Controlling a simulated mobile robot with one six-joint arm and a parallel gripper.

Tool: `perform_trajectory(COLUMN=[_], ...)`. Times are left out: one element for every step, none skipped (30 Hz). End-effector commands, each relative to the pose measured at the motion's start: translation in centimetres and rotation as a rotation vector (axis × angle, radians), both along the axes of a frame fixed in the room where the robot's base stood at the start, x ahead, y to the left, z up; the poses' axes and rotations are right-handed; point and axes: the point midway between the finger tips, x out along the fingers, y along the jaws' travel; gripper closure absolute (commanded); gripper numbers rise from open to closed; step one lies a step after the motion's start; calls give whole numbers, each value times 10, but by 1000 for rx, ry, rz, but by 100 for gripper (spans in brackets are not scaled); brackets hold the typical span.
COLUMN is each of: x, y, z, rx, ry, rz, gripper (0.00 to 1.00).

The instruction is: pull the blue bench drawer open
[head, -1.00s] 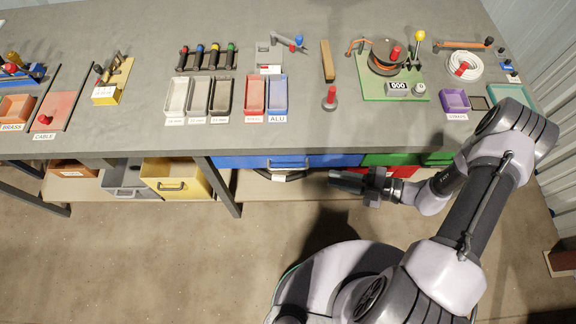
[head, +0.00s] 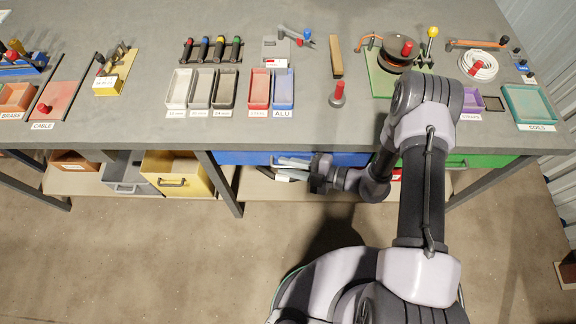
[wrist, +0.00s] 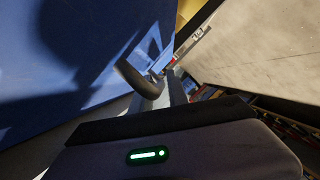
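The blue bench drawer (head: 238,158) sits under the front edge of the bench top and looks closed. Its blue front (wrist: 60,60) fills the left of the wrist view. The dark curved drawer handle (wrist: 132,76) stands out from that front beside my fingers. My gripper (head: 281,168) is in front of the drawer, pointing left, its two fingers apart with nothing seen between them. The fingers also show in the wrist view (wrist: 163,88), close to the handle. I cannot tell whether they touch it. In the head view the gripper hides the handle.
A green drawer (head: 485,160) is to the right of the blue one. A yellow bin (head: 172,165) and a grey bin (head: 122,175) stand on the lower shelf at left. A bench leg (head: 220,185) is left of the drawer. The floor in front is clear.

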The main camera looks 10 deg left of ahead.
Motion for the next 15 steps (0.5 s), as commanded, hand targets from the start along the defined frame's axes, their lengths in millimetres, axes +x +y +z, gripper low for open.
perform_trajectory(x=[0,0,0,0,0,0,0,0,0,0,0,0,0,0,0], y=[0,0,0,0,0,0,0,0,0,0,0,0,0,0,0], z=[0,0,0,0,0,0,0,0,0,0,0,0,0,0,0], rx=[0,0,0,0,0,0,0,0,0,0,0,0,0,0,0], ry=[0,0,0,0,0,0,0,0,0,0,0,0,0,0,0], rz=[0,0,0,0,0,0,0,0,0,0,0,0,0,0,0], gripper=[80,80,80,80,80,88,94,100,100,100,100,100,100,100,100])
